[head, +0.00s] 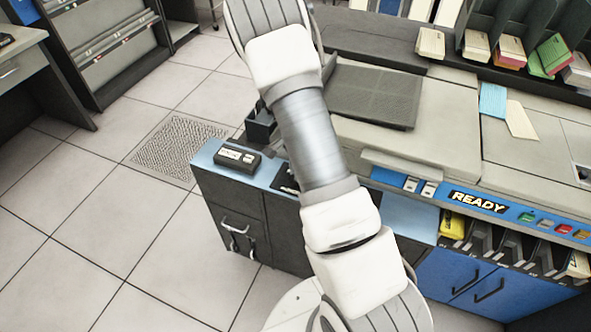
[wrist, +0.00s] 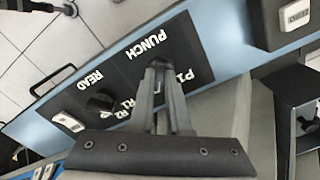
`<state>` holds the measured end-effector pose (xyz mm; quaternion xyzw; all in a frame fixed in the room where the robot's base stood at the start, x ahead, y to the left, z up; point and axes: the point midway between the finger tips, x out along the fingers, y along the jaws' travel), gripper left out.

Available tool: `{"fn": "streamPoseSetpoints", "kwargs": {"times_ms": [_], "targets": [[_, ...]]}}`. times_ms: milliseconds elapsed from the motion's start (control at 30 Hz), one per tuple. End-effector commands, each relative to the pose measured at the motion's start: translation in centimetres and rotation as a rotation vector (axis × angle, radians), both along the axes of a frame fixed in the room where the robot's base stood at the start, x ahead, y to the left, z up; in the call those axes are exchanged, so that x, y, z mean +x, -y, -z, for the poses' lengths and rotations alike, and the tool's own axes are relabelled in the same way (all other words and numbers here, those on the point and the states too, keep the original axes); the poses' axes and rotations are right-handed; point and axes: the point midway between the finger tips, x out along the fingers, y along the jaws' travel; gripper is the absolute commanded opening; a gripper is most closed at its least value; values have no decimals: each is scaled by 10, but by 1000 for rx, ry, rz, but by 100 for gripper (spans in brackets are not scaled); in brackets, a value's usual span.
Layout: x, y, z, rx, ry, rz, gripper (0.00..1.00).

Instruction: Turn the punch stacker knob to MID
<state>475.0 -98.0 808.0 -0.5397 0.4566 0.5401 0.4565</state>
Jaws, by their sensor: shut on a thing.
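In the wrist view, my gripper (wrist: 160,66) reaches down onto a black label plate (wrist: 187,56) on a blue panel. Its two fingers are close together, beside the white word PUNCH (wrist: 152,38). They are shut on what seems to be the punch stacker knob, which the fingers hide. I cannot read where the knob points; the smaller position letters are partly covered. A second black knob (wrist: 101,100) sits on the plate by the word READ and is clear of the fingers. In the head view my arm hides the gripper and most of the plate.
A lit READY sign (head: 478,202) and coloured buttons are at right. The floor at left is clear.

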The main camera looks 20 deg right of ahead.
Motion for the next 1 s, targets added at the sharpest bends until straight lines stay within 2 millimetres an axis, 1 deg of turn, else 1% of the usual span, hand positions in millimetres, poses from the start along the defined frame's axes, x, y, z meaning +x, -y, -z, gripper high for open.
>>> {"fn": "streamPoseSetpoints", "kwargs": {"times_ms": [100, 333, 900, 933, 1000], "targets": [[0, 0, -1, 0, 0, 63, 0], [0, 0, -1, 0, 1, 144, 0], [1, 0, -1, -1, 1, 171, 0], [1, 0, -1, -1, 1, 171, 20], [1, 0, -1, -1, 1, 171, 33]]}}
